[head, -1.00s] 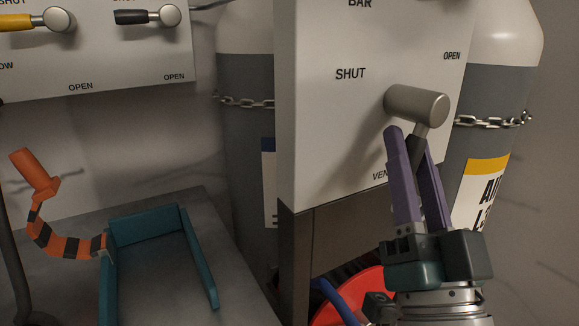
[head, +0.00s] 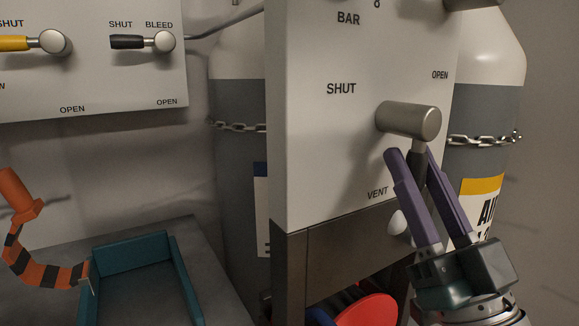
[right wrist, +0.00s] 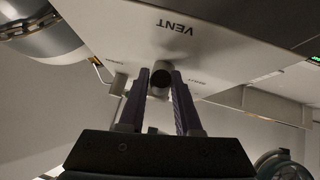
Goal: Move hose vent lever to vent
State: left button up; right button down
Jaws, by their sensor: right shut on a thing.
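The vent lever has a thick silver hub (head: 408,120) on the white panel (head: 330,150) and a dark grey handle (head: 418,158) that points down in the head view. The panel reads SHUT at upper left, OPEN at upper right and VENT below. My right gripper (head: 412,153) reaches up from the lower right, with its purple fingers on either side of the handle, shut on it just below the hub. The fingers hide part of the handle. In the right wrist view, the lever (right wrist: 160,76) shows end-on between the fingertips. My left gripper is not in view.
A chained gas cylinder (head: 490,105) stands close behind the panel on the right, another (head: 238,95) on the left. A second panel with a yellow lever (head: 15,42) and a black lever (head: 127,42) is at upper left. A teal tray (head: 180,270) lies below it.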

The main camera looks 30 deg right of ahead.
jog(key=c, duration=0.6)
grip_release()
jog(key=b+v, duration=0.3)
jog(key=v, duration=0.6)
jog(key=shift+s+f, duration=0.25)
jog(key=shift+f, duration=0.1)
jog(key=shift+s, duration=0.1)
